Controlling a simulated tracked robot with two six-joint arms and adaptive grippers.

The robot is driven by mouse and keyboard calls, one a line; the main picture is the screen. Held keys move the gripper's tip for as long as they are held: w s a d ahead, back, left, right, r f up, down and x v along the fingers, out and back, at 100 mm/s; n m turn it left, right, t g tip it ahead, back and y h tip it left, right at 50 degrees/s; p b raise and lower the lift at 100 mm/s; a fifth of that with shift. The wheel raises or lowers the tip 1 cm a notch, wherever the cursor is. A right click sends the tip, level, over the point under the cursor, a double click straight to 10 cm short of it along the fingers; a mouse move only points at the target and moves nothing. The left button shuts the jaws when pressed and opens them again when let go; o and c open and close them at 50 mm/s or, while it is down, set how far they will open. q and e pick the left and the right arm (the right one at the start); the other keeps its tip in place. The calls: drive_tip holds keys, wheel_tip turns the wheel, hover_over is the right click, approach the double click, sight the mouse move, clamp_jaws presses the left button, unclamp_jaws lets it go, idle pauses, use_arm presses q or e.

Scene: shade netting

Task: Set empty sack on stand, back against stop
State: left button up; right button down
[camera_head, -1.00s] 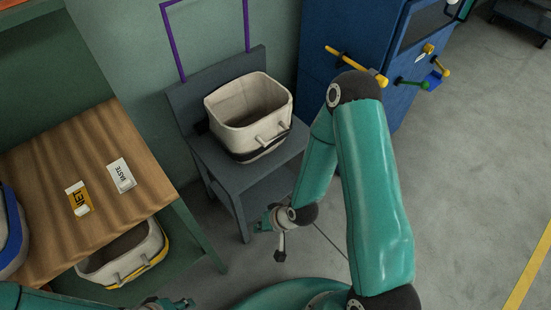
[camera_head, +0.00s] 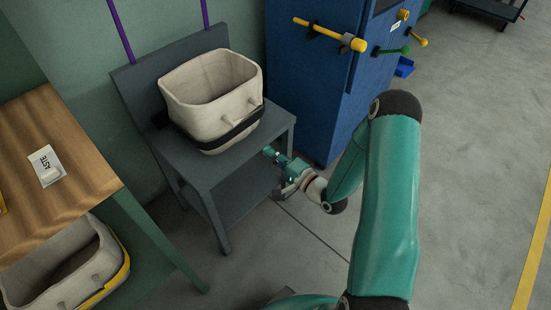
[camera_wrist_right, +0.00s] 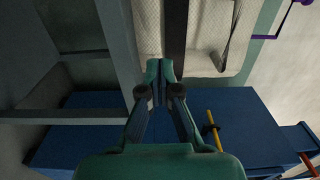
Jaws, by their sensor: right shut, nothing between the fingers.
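The cream sack (camera_head: 210,100) with a black band stands upright and open on the grey stand's top (camera_head: 270,127). Its inside looks empty. The grey back panel (camera_head: 178,62) of the stand, which looks like the stop, rises behind it; I cannot tell whether they touch. My right gripper (camera_head: 270,153) is shut and empty at the stand's right front side, just below the top's edge and apart from the sack. In the right wrist view its fingertips (camera_wrist_right: 160,66) lie near the sack's banded side (camera_wrist_right: 205,25). My left gripper is not in view.
A blue cabinet (camera_head: 310,100) with a yellow handle (camera_head: 330,33) stands close on the right. Open grey floor (camera_head: 470,150) lies to the right.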

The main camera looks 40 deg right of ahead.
sight(242, 132)
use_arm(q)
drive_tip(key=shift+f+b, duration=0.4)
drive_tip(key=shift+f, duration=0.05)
use_arm(e)
drive_tip(key=w, duration=0.9)
drive_tip(key=shift+w+a, duration=0.35)
drive_tip(key=shift+w, duration=0.05)
